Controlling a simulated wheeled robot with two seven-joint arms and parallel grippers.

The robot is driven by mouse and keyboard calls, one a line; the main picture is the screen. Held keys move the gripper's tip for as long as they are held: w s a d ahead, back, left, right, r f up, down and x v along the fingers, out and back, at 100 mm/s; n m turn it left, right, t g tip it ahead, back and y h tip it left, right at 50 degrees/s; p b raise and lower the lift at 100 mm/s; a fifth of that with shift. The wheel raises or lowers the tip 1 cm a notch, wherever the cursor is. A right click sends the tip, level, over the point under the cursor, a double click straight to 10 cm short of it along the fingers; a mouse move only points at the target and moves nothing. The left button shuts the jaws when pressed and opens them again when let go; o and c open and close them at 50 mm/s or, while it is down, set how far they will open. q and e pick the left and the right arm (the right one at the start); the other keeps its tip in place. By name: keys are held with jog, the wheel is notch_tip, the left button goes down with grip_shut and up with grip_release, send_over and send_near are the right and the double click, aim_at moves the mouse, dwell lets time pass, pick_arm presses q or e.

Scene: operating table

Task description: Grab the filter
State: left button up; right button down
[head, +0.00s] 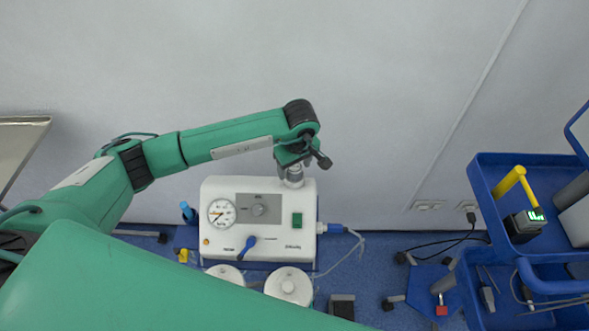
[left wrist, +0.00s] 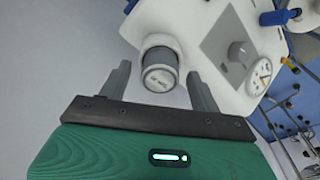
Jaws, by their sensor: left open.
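The filter (left wrist: 160,78) is a grey and white cylinder with small print on its end, standing out of the top of the white suction machine (left wrist: 205,20). In the head view the filter (head: 292,178) sits on top of the machine (head: 262,190), partly covered by my gripper. My left gripper (left wrist: 158,88) is open, with one finger on each side of the filter and a visible gap on both sides. In the head view my left gripper (head: 300,162) is right above the filter. My right gripper is not in view.
The machine has a dial gauge (head: 221,212), a green switch (head: 297,220) and a blue connector (head: 333,228) with a clear tube. White-lidded jars (head: 288,286) stand in front. A blue cart (head: 484,185) is at right. A pale wall is behind.

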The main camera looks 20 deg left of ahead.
pick_arm(q)
jog(key=shift+f, duration=0.4)
jog(key=shift+c, duration=0.4)
jog(key=c, duration=1)
jog(key=shift+o, duration=0.2)
jog(key=shift+r, duration=0.15)
